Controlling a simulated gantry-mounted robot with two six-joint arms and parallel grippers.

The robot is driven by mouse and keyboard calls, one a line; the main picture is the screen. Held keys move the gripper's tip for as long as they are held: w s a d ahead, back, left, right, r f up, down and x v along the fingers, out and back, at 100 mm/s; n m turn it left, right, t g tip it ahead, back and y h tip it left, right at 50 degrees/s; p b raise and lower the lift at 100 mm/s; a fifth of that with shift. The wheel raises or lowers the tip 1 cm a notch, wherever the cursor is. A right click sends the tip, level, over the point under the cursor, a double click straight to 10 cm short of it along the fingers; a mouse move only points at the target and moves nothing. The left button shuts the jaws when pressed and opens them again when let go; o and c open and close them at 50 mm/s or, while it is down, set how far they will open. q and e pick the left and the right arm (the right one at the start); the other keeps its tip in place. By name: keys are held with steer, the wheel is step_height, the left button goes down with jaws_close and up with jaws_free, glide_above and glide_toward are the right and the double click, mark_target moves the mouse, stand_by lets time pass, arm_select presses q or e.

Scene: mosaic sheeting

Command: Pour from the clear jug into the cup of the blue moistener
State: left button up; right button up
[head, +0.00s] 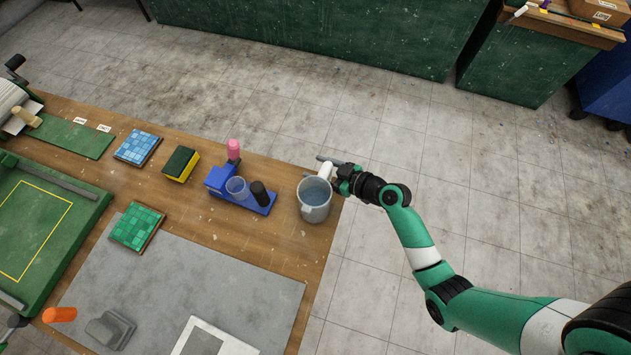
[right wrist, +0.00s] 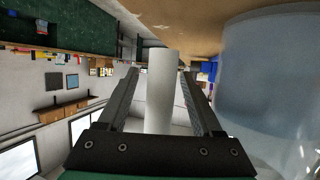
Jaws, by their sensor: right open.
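The clear jug (head: 314,208) stands upright at the right edge of the wooden table, with bluish liquid inside and a white handle (head: 325,171) at its back right. My right gripper (head: 328,172) is open at the handle. In the right wrist view the white handle (right wrist: 160,90) stands between its two spread fingers (right wrist: 158,95), and the jug's wall (right wrist: 265,95) fills the right side. The blue moistener (head: 225,197) is left of the jug. It carries a translucent cup (head: 237,187), a pink-topped piece (head: 234,149) and a black knob (head: 260,192). My left gripper is not in view.
Left of the moistener lie a yellow-green sponge (head: 181,164), a blue mosaic tile sheet (head: 138,147) and a green one (head: 137,227). A grey mat (head: 185,270) covers the front of the table. Open floor lies beyond the right edge.

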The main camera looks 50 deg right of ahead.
mark_target(328, 164)
jaws_close()
steer(key=shift+r, duration=0.15)
stand_by(0.4)
step_height(328, 164, up, 3)
steer(key=shift+f+p, duration=0.1)
steer(key=shift+p, duration=0.5)
steer(key=s+r+p, duration=0.1)
steer(key=r, duration=0.1)
steer(key=s+r, duration=0.2)
steer(key=shift+r+p, duration=0.25)
steer(key=shift+p, duration=0.15)
steer(key=s+a+r+p, duration=0.1)
steer(key=s+r+p, duration=0.4)
steer(key=s+p, duration=0.6)
steer(key=shift+r+p, duration=0.2)
steer(key=shift+p, duration=0.6)
